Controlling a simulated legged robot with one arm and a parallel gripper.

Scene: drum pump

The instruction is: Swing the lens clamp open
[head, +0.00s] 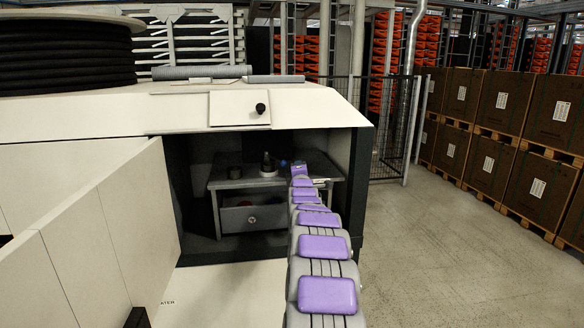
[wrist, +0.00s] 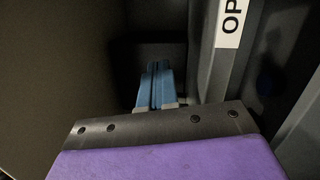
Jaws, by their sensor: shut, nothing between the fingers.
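My gripper (wrist: 156,72) shows in the wrist view with its two blue fingers side by side, shut and empty, pointing into a dark recess. A dark grey panel (wrist: 222,75) with a white label starting "OP" stands just right of the fingers, apart from them. In the head view my arm reaches into the machine's open bay, over the right part of a grey bench (head: 228,182). A small dark and silver upright part (head: 268,164) stands on the bench. I cannot tell which part is the lens clamp, or its state.
The bench has a drawer (head: 252,217) with a round knob. A white cover (head: 235,107) with a black knob is above the bay. An open white door (head: 140,225) bounds the left side. Open floor (head: 430,240) lies to the right, before stacked boxes (head: 500,105).

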